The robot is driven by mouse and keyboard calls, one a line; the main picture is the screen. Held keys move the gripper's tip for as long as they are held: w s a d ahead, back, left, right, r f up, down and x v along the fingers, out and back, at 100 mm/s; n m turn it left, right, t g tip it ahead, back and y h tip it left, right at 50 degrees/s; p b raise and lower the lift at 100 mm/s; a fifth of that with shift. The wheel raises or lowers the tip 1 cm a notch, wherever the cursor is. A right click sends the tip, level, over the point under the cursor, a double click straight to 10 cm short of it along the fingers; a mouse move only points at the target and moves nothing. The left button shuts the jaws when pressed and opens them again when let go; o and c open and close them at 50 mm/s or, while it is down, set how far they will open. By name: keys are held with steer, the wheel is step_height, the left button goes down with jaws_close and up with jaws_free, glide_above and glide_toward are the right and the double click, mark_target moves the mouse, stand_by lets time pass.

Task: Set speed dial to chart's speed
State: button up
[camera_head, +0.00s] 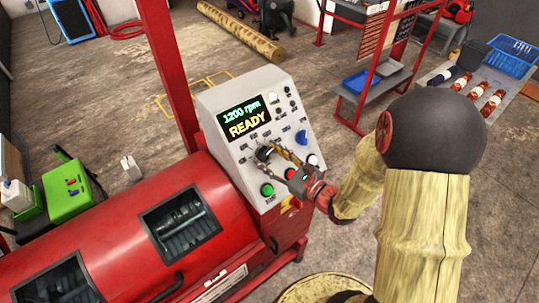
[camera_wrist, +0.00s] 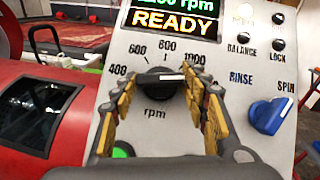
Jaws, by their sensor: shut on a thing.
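The speed dial (camera_wrist: 158,83) is a black knob with a white pointer line, marked rpm, on the grey control panel (camera_head: 216,104). In the wrist view its pointer lies nearly level, toward the right, past the 1000 mark. Marks 400, 600, 800 and 1000 show; my right finger covers what lies beyond. My gripper (camera_wrist: 165,88) is shut on the dial, one yellow-padded finger on each side. In the head view my gripper (camera_head: 276,153) reaches the panel from the right. The display (camera_head: 245,116) reads 1200 rpm and READY. I see no readable chart.
The blue rinse/spin knob (camera_wrist: 270,115) sits right of the dial; its white mark points toward SPIN. A green button (camera_head: 267,189) is below the dial. The red drum machine (camera_head: 120,235) extends left. A red-framed rack (camera_head: 375,75) stands behind. Open floor lies between.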

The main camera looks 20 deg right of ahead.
steer(key=shift+m+h, duration=0.3)
steer(key=shift+m, duration=0.2)
steer(key=o, duration=1)
steer(key=shift+o, duration=0.8)
steer(key=shift+s, duration=0.1)
steer(key=v, duration=1.1)
steer(key=shift+s+d, duration=0.25)
steer(key=shift+s, duration=0.1)
steer(key=shift+f, duration=0.1)
